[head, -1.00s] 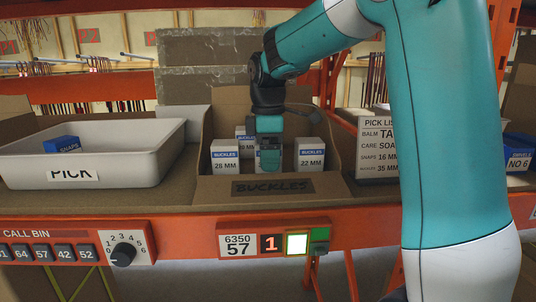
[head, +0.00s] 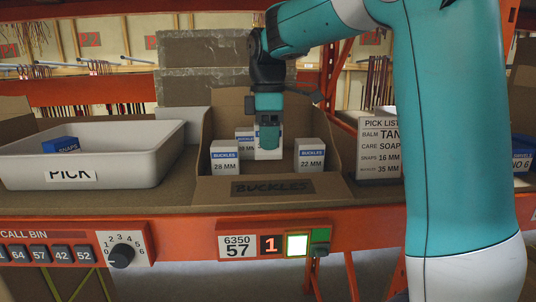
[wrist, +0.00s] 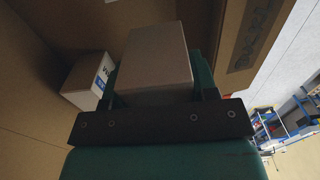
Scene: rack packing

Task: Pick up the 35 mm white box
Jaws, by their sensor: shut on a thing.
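My gripper (head: 268,143) is over the open cardboard buckles bin (head: 272,187). It is shut on a white box (head: 268,155), which hangs just below the fingers. In the wrist view the held box (wrist: 155,62) sits between the green fingers, its plain face towards the camera. Its size label is hidden by the fingers. A white box marked 28 MM (head: 225,159) stands at the bin's front left. A white box that seems to read 22 MM (head: 310,157) stands at the right. Another white box (head: 244,140) stands behind, its size partly hidden.
A white tote marked PICK (head: 150,165) stands left of the bin, with a blue snaps box (head: 60,146) inside and much free room. A pick list card (head: 379,152) stands right of the bin. The bin's walls rise around the gripper.

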